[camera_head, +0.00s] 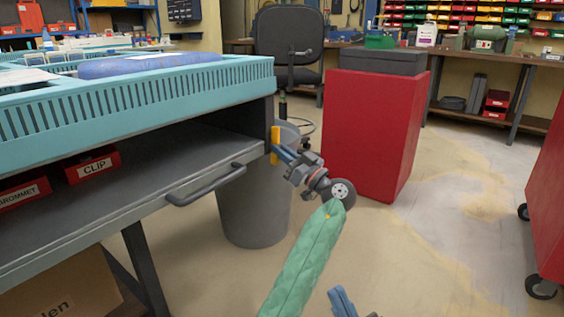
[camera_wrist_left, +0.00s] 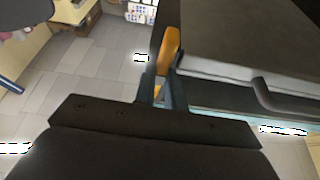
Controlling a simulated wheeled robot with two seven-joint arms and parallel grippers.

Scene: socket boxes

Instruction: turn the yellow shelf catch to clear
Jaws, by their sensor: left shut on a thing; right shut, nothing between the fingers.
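The yellow shelf catch (camera_head: 275,145) stands upright at the right front corner of the bench, by the end of the dark shelf (camera_head: 150,176). My left gripper (camera_head: 279,154) reaches it from the right and is shut on it. In the left wrist view the yellow catch (camera_wrist_left: 169,48) rises between the blue fingers (camera_wrist_left: 162,88), beside the shelf's edge. The fingers hide part of the catch. My right gripper (camera_head: 341,300) shows only its blue fingertips at the bottom edge, shut and away from the bench.
A curved handle (camera_head: 205,183) sticks out from the shelf front. Red boxes marked CLIP (camera_head: 92,166) and GROMMET (camera_head: 24,194) sit on the shelf at left. A grey bin (camera_head: 252,208) stands below the catch.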

